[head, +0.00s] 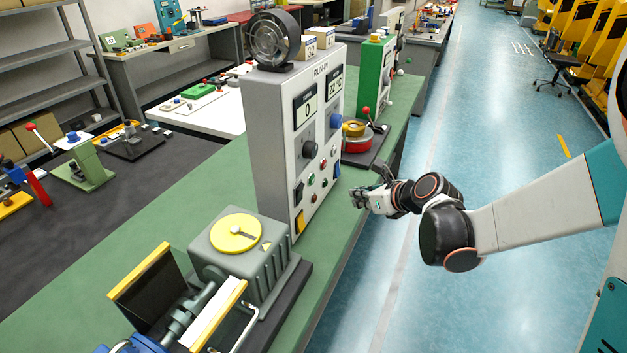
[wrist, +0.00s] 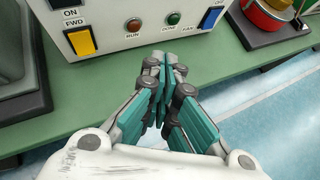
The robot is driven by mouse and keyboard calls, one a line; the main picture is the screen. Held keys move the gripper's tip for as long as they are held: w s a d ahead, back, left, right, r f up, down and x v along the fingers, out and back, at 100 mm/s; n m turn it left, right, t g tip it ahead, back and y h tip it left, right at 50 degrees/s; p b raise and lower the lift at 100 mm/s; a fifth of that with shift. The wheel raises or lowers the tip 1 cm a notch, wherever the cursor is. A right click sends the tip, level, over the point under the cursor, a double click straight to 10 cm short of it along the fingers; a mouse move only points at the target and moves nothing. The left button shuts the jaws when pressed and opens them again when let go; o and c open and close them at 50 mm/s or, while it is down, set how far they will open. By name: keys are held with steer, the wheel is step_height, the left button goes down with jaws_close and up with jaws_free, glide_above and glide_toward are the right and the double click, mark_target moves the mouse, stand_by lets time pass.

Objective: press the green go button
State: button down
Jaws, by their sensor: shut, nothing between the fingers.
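A grey control panel marked RUN-IN (head: 275,130) stands on the green bench. A small green button (head: 311,181) sits low on its front face, beside a red button (head: 322,163). No label on the green button is readable. Below them are a red lamp (wrist: 134,24) labelled RUN and a green lamp (wrist: 173,18), its label seemingly DONE. My gripper (head: 355,196) is shut and empty, in front of the panel's lower right and apart from it. In the wrist view the fingertips (wrist: 165,62) point toward the panel's bottom edge; the green button is out of that view.
A yellow switch (head: 299,221) and a blue switch (head: 336,171) flank the lamps. A grey gearbox (head: 245,260) stands in front at left.

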mark_target(313, 180)
steer(key=w+a, duration=0.3)
steer(key=a, duration=0.5)
steer(key=shift+a, duration=0.2)
stand_by(1.4)
steer(key=shift+w+a, duration=0.15)
steer(key=shift+a, duration=0.15)
